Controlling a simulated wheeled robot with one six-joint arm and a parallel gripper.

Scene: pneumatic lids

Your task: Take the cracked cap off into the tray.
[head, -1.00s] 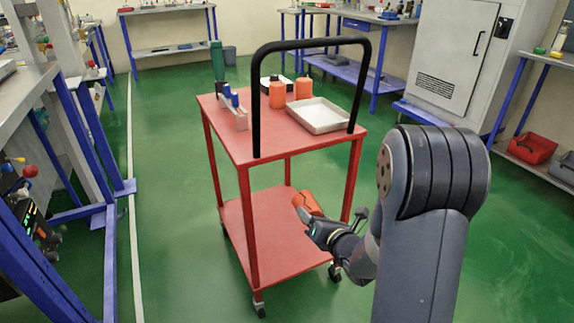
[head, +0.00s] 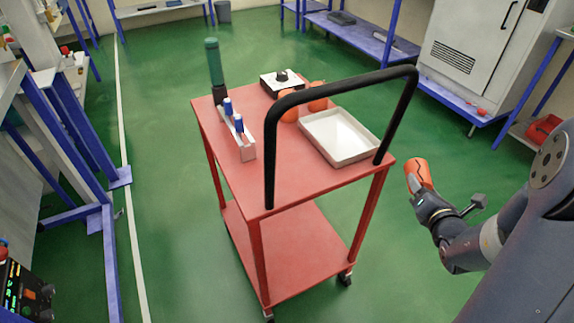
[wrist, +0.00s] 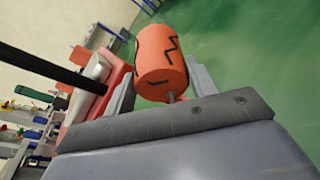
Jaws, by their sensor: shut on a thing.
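An orange cylindrical cap (head: 418,173) with black zigzag crack lines, clear in the wrist view (wrist: 160,50), is held in my gripper (head: 415,188). The gripper's two fingers (wrist: 162,82) are closed on either side of it, and a small pale stem shows at its near end. In the head view, my gripper and the cap are off the cart's right side, apart from the cart. The white shallow tray (head: 340,134) lies empty on the right of the cart top, inside the handle. It also shows partly in the wrist view (wrist: 97,68).
The red cart (head: 228,182) has a tall black handle (head: 340,80) arching over its top near the tray.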

